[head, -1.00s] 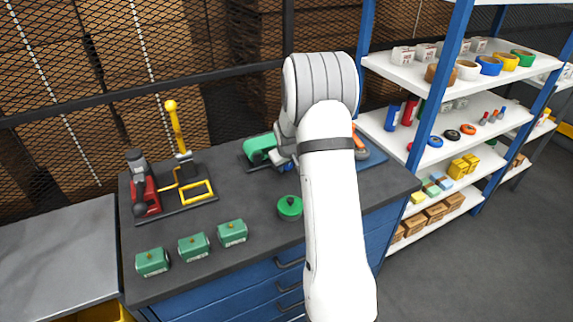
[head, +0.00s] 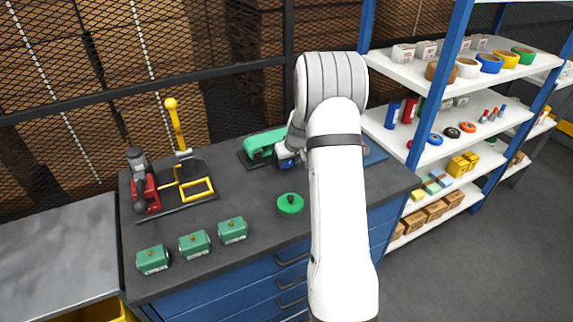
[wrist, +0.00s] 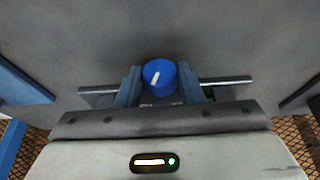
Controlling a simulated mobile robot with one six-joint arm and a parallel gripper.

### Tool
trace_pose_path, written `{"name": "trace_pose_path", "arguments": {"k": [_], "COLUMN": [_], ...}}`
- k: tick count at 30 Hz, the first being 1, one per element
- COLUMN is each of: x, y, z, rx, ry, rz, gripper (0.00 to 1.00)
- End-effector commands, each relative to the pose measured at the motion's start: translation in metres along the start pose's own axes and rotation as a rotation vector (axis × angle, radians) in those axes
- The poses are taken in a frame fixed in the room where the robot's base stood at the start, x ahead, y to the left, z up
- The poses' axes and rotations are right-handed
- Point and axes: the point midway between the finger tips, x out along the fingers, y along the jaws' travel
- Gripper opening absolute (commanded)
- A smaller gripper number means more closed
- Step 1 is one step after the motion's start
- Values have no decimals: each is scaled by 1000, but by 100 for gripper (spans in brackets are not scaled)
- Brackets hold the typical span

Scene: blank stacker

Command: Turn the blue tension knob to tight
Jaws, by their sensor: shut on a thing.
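The blue knob (wrist: 160,75) is round with a white line on its face. In the wrist view it sits between the two blue fingers of my gripper (wrist: 160,87), which is shut on it. The white line runs nearly up the picture, tilted a little to the right. In the head view my gripper (head: 288,158) is at the back of the bench, just right of the green machine (head: 262,143). My arm hides part of that area, and the knob cannot be told apart from the blue fingers there. What carries the knob is hidden.
A round green lidded piece (head: 290,204) and several green blocks (head: 194,244) stand on the dark bench (head: 250,265). A red tool (head: 144,185) and a yellow-handled stand (head: 180,130) are at left. A blue mat (head: 374,151) lies right of my gripper. Shelves (head: 440,140) stand at right.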

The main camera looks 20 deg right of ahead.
Motion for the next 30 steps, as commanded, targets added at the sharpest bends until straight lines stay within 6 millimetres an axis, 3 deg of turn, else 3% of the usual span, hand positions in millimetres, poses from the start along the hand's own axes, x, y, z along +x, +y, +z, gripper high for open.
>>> {"name": "trace_pose_path", "arguments": {"k": [1,15,28,29,30], "x": [8,6,1,1,1], "y": [2,6,5,5,5], "z": [3,2,1,1,1], "rx": [12,101,108,108,108], "ry": [4,5,4,4,4], "rz": [-17,-238,-269,-269,-268], "gripper": [12,11,11,37,40]}}
